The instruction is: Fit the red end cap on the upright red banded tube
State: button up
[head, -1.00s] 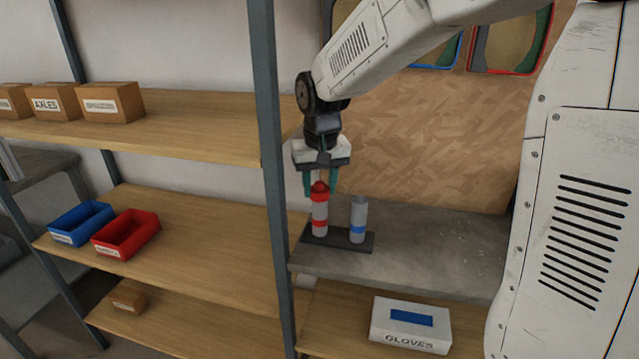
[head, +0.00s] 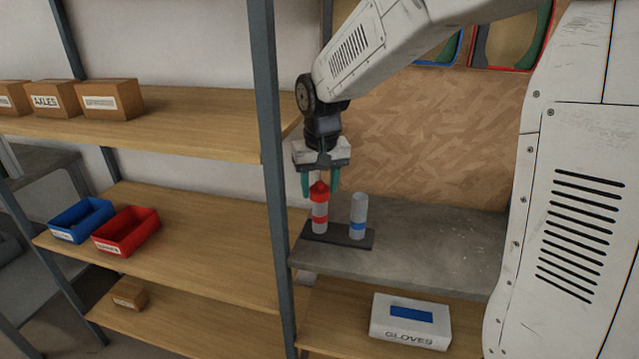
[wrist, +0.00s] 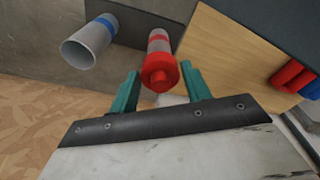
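The red end cap (head: 319,191) sits on top of the upright red banded tube (head: 320,220), in line with it. In the wrist view the cap (wrist: 160,75) covers the near end of the tube (wrist: 158,43). My gripper (head: 320,195) points down over the cap, with one green finger on each side. It is open: in the wrist view a gap shows between the cap and each finger. The tube stands in a dark base (head: 338,237), and its lower end is hidden there.
A blue banded tube (head: 358,217) with an open top stands close to the right on the same base. The grey shelf (head: 440,250) is bare to the right. A dark shelf post (head: 272,170) rises just left. A gloves box (head: 410,321) lies below.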

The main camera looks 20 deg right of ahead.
jog(key=shift+o, duration=1.4)
jog(key=r, duration=0.5)
jog(key=s+r, duration=0.1)
jog(key=r, duration=0.1)
jog(key=shift+r, duration=0.4)
jog(key=s+d+f, duration=0.1)
jog(key=s, duration=1.3)
jog(key=s+d+n, duration=0.1)
jog(key=s+d, duration=0.1)
jog(key=s, duration=1.3)
jog(key=shift+f, duration=0.4)
